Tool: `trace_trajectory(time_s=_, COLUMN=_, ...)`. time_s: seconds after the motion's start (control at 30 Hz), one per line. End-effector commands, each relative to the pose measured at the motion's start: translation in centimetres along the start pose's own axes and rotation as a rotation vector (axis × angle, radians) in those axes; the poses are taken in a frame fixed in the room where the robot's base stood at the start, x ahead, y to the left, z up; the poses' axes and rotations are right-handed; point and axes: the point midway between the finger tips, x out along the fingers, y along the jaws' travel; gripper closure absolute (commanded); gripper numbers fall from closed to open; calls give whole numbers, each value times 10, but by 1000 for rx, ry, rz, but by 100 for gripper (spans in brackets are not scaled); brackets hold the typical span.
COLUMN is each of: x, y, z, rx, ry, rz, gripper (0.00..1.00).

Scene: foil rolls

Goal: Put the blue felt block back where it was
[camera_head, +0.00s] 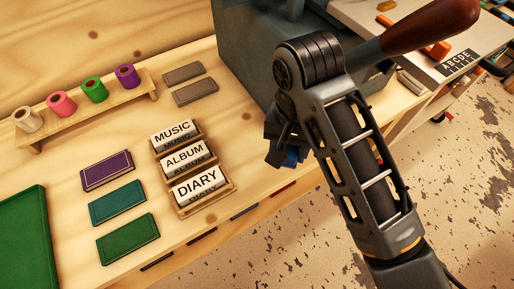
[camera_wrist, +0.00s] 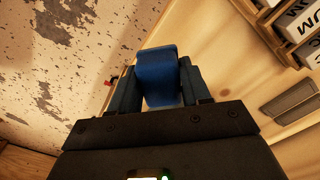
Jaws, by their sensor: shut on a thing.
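My gripper (camera_wrist: 160,85) is shut on the blue felt block (camera_wrist: 158,72), which shows between its two fingers in the wrist view. In the head view my gripper (camera_head: 284,148) is in front of the large grey-blue press, near the table's front edge. Only a dark blue bit of the block (camera_head: 290,156) shows there, mostly hidden by my gripper and arm. In the wrist view the block's far end lies over the wooden table top, with the speckled floor beyond the edge. I cannot tell how high it is held.
The large press (camera_head: 245,60) with a wooden handle (camera_head: 430,25) stands behind my arm. Wooden holders with MUSIC (camera_head: 173,133), ALBUM and DIARY plates stand left of my gripper. Two grey pads (camera_head: 195,91), several foil rolls (camera_head: 95,89), coloured covers (camera_head: 117,203) and a green tray (camera_head: 20,240) lie further left.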

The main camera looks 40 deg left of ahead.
Motion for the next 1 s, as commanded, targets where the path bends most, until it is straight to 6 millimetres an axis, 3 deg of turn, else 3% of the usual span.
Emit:
trace_trajectory(time_s=0.03, x=13, y=-9, z=-4, rx=-4, ry=2, rz=1, gripper=81)
trace_trajectory(time_s=0.3, x=36, y=-54, z=-26, rx=-3, ry=1, rz=4, gripper=81)
trace_trajectory(time_s=0.5, x=52, y=-78, z=-37, rx=-1, ry=1, rz=1, gripper=81)
trace_trajectory(time_s=0.67, x=60, y=-81, z=-39, rx=1, ry=1, rz=1, gripper=81)
trace_trajectory(time_s=0.83, x=84, y=-80, z=-38, rx=1, ry=0, rz=3, gripper=81)
trace_trajectory(time_s=1.0, x=95, y=-81, z=-39, rx=0, ry=2, rz=1, gripper=81)
